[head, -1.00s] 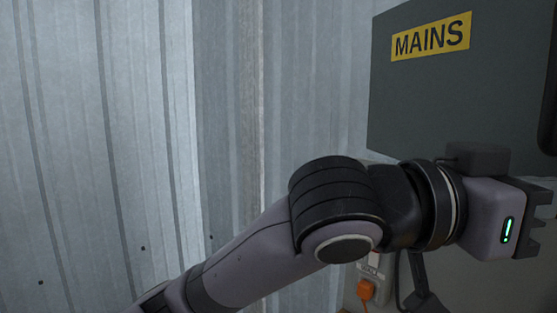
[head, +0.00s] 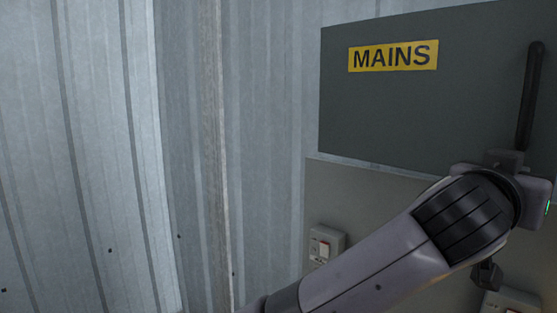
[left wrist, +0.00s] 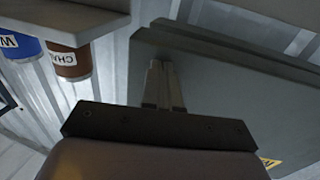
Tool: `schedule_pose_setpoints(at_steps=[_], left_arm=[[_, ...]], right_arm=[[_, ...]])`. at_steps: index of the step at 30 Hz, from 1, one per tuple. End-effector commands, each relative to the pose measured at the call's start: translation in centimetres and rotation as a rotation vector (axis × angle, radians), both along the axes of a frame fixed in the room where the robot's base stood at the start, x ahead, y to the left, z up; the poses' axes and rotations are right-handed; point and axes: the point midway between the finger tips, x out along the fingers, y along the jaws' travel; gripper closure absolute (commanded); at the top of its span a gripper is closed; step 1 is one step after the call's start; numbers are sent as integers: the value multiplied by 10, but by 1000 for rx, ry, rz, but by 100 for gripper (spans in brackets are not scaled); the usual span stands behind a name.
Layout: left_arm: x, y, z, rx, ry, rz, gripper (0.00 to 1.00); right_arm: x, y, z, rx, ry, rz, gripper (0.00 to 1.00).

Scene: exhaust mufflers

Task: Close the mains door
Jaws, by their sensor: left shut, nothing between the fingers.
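The mains door (head: 400,110) is a dark grey panel with a yellow MAINS label (head: 393,56) and a long black handle (head: 529,97) near its right side. In the left wrist view the grey door (left wrist: 225,105) lies just beyond my fingers, with part of the yellow label (left wrist: 269,162) at the bottom. A second grey slab edge runs behind it; I cannot tell how far the door stands open. My left gripper (left wrist: 160,83) is shut and empty, its tips close to the panel's edge; contact is unclear. My right gripper is not in view.
A socket with a red switch (head: 324,244) sits on the grey board (head: 345,195) below the door. Another fitting (head: 512,302) is at the bottom right. Corrugated metal wall (head: 90,130) fills the left. The left wrist view shows a blue tin (left wrist: 18,46) and a brown tin (left wrist: 72,66).

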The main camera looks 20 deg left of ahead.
Motion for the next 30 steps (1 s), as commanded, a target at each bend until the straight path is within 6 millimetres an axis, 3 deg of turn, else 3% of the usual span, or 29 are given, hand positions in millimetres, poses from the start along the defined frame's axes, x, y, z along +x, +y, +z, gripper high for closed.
schedule_pose_setpoints(at_steps=[12,30], left_arm=[[30,-21,1,1,-1,-2,100],[35,-22,6,-4,-12,2,100]], right_arm=[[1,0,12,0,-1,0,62],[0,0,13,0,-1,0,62]])
